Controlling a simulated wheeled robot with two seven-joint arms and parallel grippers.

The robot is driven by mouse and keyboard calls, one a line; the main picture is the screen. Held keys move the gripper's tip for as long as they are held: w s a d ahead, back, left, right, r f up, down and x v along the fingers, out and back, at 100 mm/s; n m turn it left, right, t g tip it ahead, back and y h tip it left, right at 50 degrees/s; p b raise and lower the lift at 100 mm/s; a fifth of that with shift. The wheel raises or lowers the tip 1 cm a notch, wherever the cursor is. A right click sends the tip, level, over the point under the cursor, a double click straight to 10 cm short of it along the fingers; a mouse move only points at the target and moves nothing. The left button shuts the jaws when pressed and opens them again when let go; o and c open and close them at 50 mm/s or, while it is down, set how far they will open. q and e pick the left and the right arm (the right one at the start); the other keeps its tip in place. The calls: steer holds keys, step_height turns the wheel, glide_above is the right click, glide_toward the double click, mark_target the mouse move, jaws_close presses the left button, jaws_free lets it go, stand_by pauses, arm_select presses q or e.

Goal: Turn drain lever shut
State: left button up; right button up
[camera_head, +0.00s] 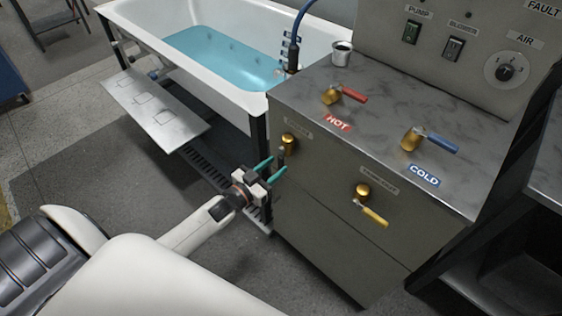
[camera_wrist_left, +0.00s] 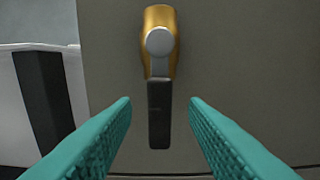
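A brass valve (camera_head: 289,141) with a dark lever (camera_head: 281,156) is on the front of the grey cabinet at its left end. Its small label is too blurred to read. In the left wrist view the brass valve body (camera_wrist_left: 160,20) has a grey hub, and the black lever (camera_wrist_left: 159,112) hangs straight down. My left gripper (camera_head: 274,168) is open in front of this lever. In the left wrist view its teal fingers (camera_wrist_left: 160,112) stand on either side of the lever, with a gap on each side. My right gripper is out of view.
A second brass valve with a yellow lever (camera_head: 374,214) is to the right on the cabinet front (camera_head: 320,215). Red hot (camera_head: 348,93) and blue cold (camera_head: 440,144) levers and a metal cup (camera_head: 342,53) are on top. A white bathtub with water (camera_head: 215,58) stands behind left.

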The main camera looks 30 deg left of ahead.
mark_target(279, 163)
arm_select(q)
steer(key=shift+x, duration=1.7)
jaws_close()
